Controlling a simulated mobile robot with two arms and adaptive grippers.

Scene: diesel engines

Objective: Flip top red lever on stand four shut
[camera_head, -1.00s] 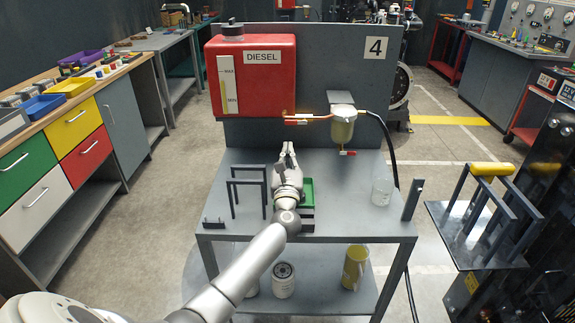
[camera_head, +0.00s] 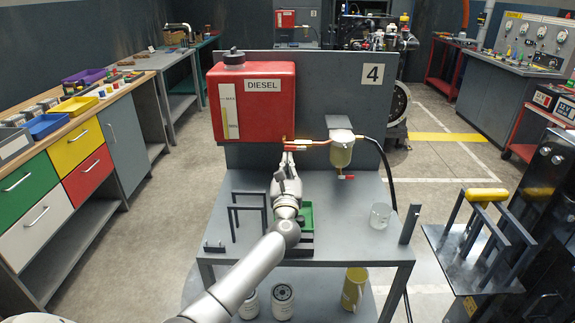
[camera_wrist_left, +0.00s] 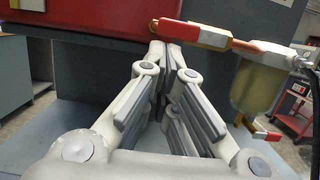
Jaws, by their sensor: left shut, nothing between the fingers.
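The top red lever (camera_head: 297,147) lies along the copper fuel line just under the right end of the red diesel tank (camera_head: 255,105) on the stand marked 4. In the left wrist view the lever (camera_wrist_left: 192,33) lies level along the line, with a whitish part at its right end. My left gripper (camera_head: 286,160) is shut and empty, pointing away from me. Its fingertips (camera_wrist_left: 160,50) are just below the lever's left end; I cannot tell whether they touch it. A lower red lever (camera_head: 346,177) sits under the filter bowl (camera_head: 342,152). My right gripper is out of view.
A black hose (camera_head: 385,165) runs down at the right.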

